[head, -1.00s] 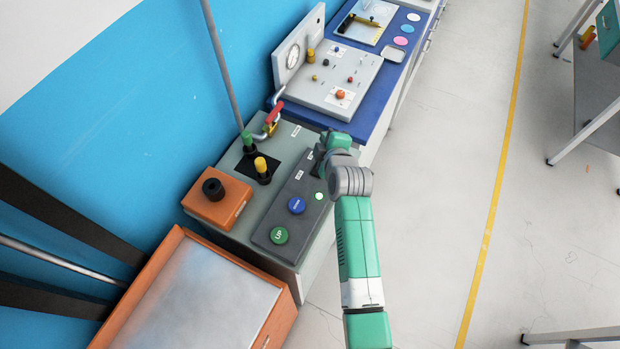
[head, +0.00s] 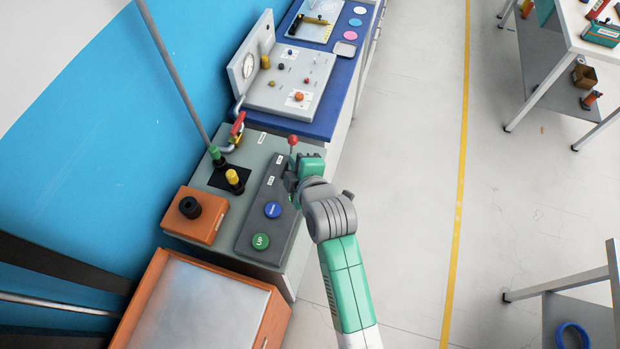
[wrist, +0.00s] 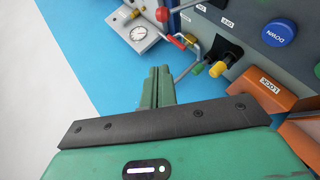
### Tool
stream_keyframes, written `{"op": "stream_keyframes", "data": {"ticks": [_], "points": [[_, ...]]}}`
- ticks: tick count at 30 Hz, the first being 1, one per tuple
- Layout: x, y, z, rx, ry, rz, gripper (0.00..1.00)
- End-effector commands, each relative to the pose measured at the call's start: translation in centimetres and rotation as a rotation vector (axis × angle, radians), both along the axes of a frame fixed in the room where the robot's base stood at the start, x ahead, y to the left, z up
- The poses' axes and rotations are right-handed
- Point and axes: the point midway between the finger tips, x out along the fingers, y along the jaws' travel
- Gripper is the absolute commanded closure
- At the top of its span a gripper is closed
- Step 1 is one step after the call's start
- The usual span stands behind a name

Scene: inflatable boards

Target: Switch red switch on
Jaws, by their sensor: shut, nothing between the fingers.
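A red-knobbed lever switch (head: 292,141) stands at the far end of the dark control panel (head: 247,239), with its red ball up on a thin stem. My gripper (head: 291,186) is over the panel, just on the near side of the lever and apart from it in the picture. Its tips are partly hidden by my wrist in the head view. In the wrist view the two green fingers (wrist: 157,88) are together, with nothing between them. The lever's base is partly hidden.
Blue (head: 272,210) and green (head: 260,241) buttons sit on the panel's near end. An orange box (head: 210,226) with a black knob, yellow and green knobs, and a red-handled valve (head: 238,122) stand left. Open floor lies right.

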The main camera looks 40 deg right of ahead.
Motion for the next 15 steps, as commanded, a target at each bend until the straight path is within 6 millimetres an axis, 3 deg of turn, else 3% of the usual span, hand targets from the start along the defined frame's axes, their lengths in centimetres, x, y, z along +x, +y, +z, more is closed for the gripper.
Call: {"op": "stream_keyframes", "data": {"ticks": [6,15], "points": [[-4.4,1.4,2.8,0.000,0.000,0.000,1.00],[-7.8,2.4,5.0,0.000,0.000,0.001,1.00]]}}
